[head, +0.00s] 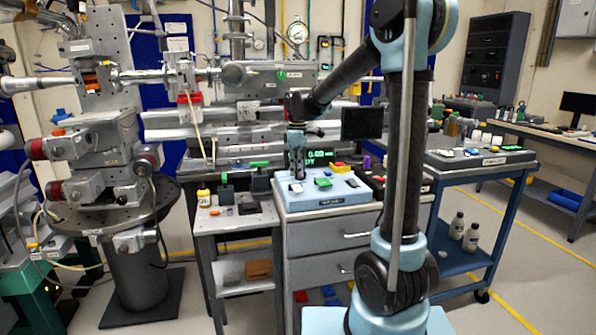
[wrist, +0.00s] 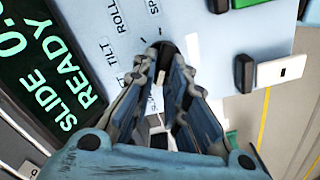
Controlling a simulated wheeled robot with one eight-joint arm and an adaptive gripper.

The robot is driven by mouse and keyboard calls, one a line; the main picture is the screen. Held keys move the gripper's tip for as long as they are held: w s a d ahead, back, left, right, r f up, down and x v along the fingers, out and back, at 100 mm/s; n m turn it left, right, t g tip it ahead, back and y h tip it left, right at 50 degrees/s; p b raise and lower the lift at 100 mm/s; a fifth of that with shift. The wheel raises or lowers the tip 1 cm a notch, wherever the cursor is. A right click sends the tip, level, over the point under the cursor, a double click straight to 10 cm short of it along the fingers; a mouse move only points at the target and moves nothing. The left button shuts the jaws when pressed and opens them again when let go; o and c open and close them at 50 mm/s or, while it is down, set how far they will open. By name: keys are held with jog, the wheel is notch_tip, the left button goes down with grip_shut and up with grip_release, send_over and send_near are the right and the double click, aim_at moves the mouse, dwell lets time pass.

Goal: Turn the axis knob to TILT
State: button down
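The control box (head: 325,190) has a pale blue top and stands on a grey drawer cabinet. My gripper (head: 297,172) points down over its left part. In the wrist view my gripper (wrist: 163,60) has its two fingertips close together around a small dark knob top (wrist: 165,46), mostly hidden by them. I cannot tell whether the fingers press on it. The printed labels TILT (wrist: 112,47) and ROLL (wrist: 118,17) lie left of the knob. The display (wrist: 45,75) reads SLIDE, a number partly cut off, and READY.
A black switch (wrist: 244,73) sits right of my gripper, beside a white plate (wrist: 281,71). A green part (wrist: 248,2) lies at the upper edge. Red and yellow controls (head: 341,167) are on the box's back right. A small side table (head: 232,222) stands left.

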jog(key=shift+w+m, duration=0.1)
jog(key=shift+m, duration=0.3)
jog(key=m, duration=0.2)
jog(key=shift+w+m, duration=0.2)
jog(key=shift+m, duration=0.2)
jog(key=m, duration=0.4)
jog(key=shift+w+d+m, duration=0.15)
jog(key=shift+d+m, duration=0.05)
jog(key=shift+m, duration=0.1)
jog(key=m, duration=0.4)
jog(key=shift+w+d, duration=0.1)
jog(key=shift+d, duration=0.1)
jog(key=shift+d+m, duration=0.2)
jog(key=shift+m, duration=1.5)
jog(key=c, duration=1.6)
grip_release()
jog(key=shift+c, duration=0.2)
